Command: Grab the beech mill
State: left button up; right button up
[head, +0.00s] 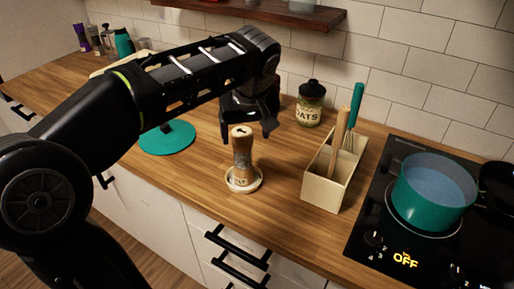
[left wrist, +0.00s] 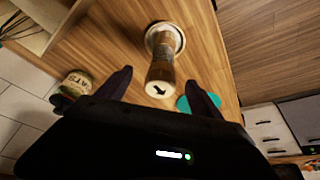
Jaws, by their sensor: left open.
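The beech mill (head: 241,157) stands upright on a small white round dish (head: 257,183) on the wooden counter, near its front edge. In the left wrist view the mill (left wrist: 161,66) shows with its pale top and dark arrow mark towards the camera. My left gripper (head: 249,132) is open and hangs just behind and above the mill. In the left wrist view its two fingers (left wrist: 160,82) are spread wide, one on each side of the mill's top, and nothing is held. My right gripper is in neither view.
A cream utensil box (head: 322,184) stands right of the mill, with an oats jar (head: 310,104) behind. A teal lid (head: 167,138) lies to the left. The stove (head: 400,232) with a teal pot (head: 433,194) is at right. A shelf (head: 262,12) hangs above.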

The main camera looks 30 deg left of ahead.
aim_at(242, 145)
pick_arm(q)
jog(key=shift+a+r, duration=0.15)
jog(key=shift+r, duration=0.1)
jog(key=shift+s, duration=0.15)
jog(key=shift+x, duration=1.3)
jog(key=p+x, duration=0.1)
jog(key=x, duration=0.3)
jog(key=shift+a, duration=0.2)
jog(key=shift+w+a+f+p, duration=0.1)
jog(key=shift+w+f+p, duration=0.2)
jog(key=shift+f, duration=0.2)
